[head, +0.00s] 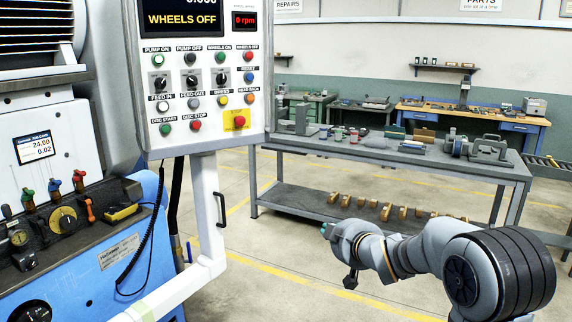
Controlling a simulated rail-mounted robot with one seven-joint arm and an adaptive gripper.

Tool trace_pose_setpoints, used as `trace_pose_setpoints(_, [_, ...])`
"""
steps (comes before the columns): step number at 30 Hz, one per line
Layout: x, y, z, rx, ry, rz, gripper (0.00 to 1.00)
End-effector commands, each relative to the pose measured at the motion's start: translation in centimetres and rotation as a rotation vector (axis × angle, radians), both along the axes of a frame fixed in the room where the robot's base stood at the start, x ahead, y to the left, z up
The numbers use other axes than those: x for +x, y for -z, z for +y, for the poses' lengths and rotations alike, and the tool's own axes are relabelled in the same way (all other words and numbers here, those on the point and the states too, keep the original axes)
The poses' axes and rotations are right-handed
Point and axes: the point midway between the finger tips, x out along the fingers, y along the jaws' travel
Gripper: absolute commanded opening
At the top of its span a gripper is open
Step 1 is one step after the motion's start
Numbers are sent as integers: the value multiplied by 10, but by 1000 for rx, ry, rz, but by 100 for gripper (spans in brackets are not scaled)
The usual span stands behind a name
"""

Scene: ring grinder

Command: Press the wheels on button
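The wheels on button (220,57) is a small green button under its label, in the top row of the white control panel (153,100). The red wheels off button (248,57) is just right of it. The display (182,19) above reads WHEELS OFF in yellow, and a small screen (244,21) reads 0 rpm in red. My gripper (326,231) is at the left end of my arm, low and right of the panel, well apart from the buttons. It is small here, and its finger opening cannot be made out.
The panel hangs on a white post with a handle (221,210). The blue grinder body (90,270) with levers is at left. A grey workbench (400,160) with parts stands behind my arm. Open floor lies between the panel post and my arm.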

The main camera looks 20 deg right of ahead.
Motion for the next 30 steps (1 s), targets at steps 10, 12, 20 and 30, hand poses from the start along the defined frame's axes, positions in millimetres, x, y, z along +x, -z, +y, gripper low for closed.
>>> trace_pose_setpoints(10, [42, -203, -130, -694, 68, -122, 0])
trace_pose_setpoints(12, [41, -243, -158, -857, 93, -116, 0])
trace_pose_setpoints(20, [18, -364, -235, -1374, 183, -17, 0])
trace_pose_setpoints(30, [-3, -412, -266, -1618, 222, 79, 0])
